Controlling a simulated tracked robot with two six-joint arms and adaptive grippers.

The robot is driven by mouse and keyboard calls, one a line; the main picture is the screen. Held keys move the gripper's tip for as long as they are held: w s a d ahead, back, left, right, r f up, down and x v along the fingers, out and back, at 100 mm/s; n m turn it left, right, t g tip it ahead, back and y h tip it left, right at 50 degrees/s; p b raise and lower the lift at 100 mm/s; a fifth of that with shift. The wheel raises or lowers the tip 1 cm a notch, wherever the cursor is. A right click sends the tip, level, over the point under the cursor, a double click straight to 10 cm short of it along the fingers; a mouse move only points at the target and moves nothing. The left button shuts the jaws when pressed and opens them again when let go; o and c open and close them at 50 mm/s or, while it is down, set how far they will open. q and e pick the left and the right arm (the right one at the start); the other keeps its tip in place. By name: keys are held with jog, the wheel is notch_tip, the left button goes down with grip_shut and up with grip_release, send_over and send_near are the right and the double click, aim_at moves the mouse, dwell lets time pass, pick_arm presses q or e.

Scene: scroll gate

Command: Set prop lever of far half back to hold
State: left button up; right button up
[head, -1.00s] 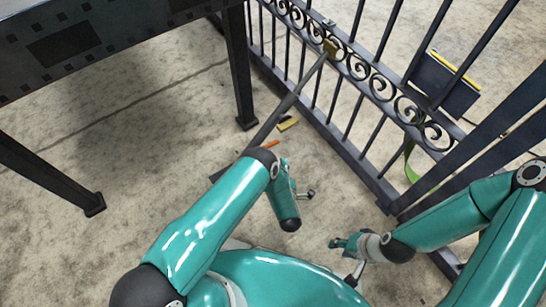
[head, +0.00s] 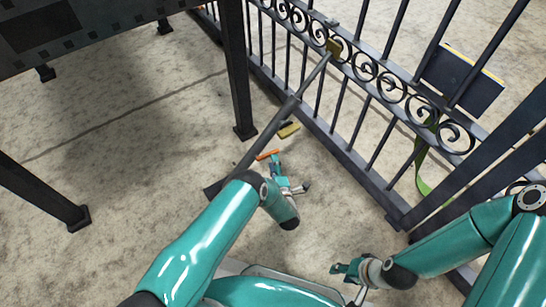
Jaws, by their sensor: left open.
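A dark prop bar (head: 272,127) slants from the gate (head: 372,88) down to a dark foot on the floor, partly hidden by my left arm. An orange lever-like piece (head: 267,154) shows beside the lower part of the bar. A yellow block (head: 289,130) lies further along it. A yellow-brown fitting (head: 333,47) sits at the bar's upper end on the gate. My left gripper (head: 280,174) is open, just below the orange piece in the picture; I cannot tell whether they touch. My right gripper (head: 345,270) is low over the floor, away from the bar; its jaws are unclear.
A dark table-like frame (head: 238,80) stands at the left, with its legs on the floor. A dark blue panel (head: 462,80) and a green strap (head: 421,170) are at the gate's right part. Bare floor (head: 335,195) lies between my grippers and the gate.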

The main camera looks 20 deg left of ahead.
pick_arm(q)
jog(key=b+x, duration=0.1)
jog(key=x, duration=0.3)
jog(key=shift+w+a+f+b, duration=0.1)
jog(key=shift+w+b, duration=0.1)
jog(key=shift+b, duration=0.15)
jog(key=shift+w+a, duration=0.3)
jog(key=shift+w, duration=0.25)
grip_shut()
